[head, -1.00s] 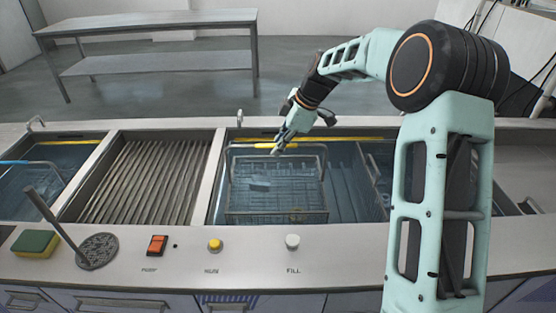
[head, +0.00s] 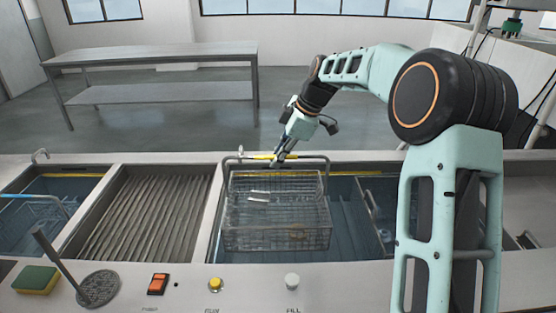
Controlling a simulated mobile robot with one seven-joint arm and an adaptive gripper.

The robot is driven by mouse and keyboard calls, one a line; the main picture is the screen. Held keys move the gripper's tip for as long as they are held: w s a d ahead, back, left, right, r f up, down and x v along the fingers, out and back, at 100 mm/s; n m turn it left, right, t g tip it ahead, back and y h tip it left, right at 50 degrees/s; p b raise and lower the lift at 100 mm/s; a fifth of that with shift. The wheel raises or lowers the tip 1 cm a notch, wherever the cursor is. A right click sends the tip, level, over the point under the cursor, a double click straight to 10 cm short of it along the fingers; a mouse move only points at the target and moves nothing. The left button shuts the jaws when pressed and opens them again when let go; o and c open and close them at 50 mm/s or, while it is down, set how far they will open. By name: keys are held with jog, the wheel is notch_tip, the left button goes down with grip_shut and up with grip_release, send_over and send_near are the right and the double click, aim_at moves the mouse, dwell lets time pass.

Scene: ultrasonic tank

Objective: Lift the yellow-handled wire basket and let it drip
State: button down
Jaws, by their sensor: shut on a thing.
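The wire basket (head: 276,240) is in the right-hand tank (head: 350,236) in the head view. Its mesh sides look raised from the water, though I cannot tell whether its bottom is clear of it. Its handle has a yellow grip (head: 258,157) on the top bar. My gripper (head: 278,160) is shut on this yellow handle from above. A small pale item and an orange-brown item lie in the basket. Drips are too small to make out.
A ribbed drain bay (head: 150,212) lies left of the tank. A second tank with a blue-handled basket (head: 42,213) is at far left. Another basket (head: 382,212) sits at right in the same tank.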

jog(key=shift+r+p, duration=2.75)
jog(key=shift+r, duration=1.55)
dwell(2.8)
